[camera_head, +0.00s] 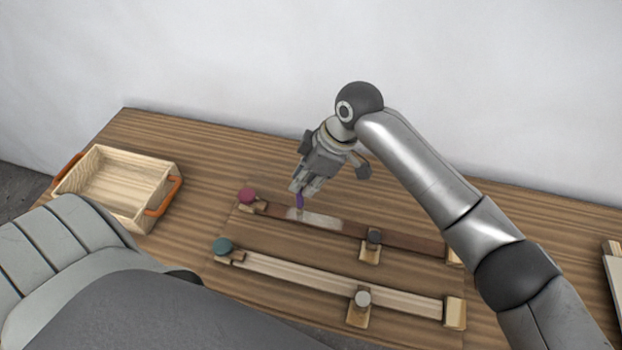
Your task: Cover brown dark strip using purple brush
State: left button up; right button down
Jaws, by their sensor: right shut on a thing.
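The brown dark strip (400,239) runs across the table between wooden end blocks, in the head view. A pale whitish patch (322,220) covers part of its left half; the rest that shows is dark brown. My right gripper (299,188) points down over the strip's left part and is shut on the purple brush (300,201). The brush's lower end is at the pale patch; I cannot tell for sure whether it touches. Most of the brush is hidden by the fingers. My left gripper is not in view.
A lighter strip (330,278) lies in front, parallel to the dark one. A maroon knob (247,195), a teal knob (222,246), a dark-topped block (373,238) and a grey-topped block (361,301) stand by the strips. A wooden crate (101,205) with orange handles stands left.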

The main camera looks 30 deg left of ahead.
jog(key=shift+a, duration=0.15)
jog(key=shift+s+a, duration=0.35)
jog(key=shift+a, duration=0.55)
jog(key=shift+a, duration=0.1)
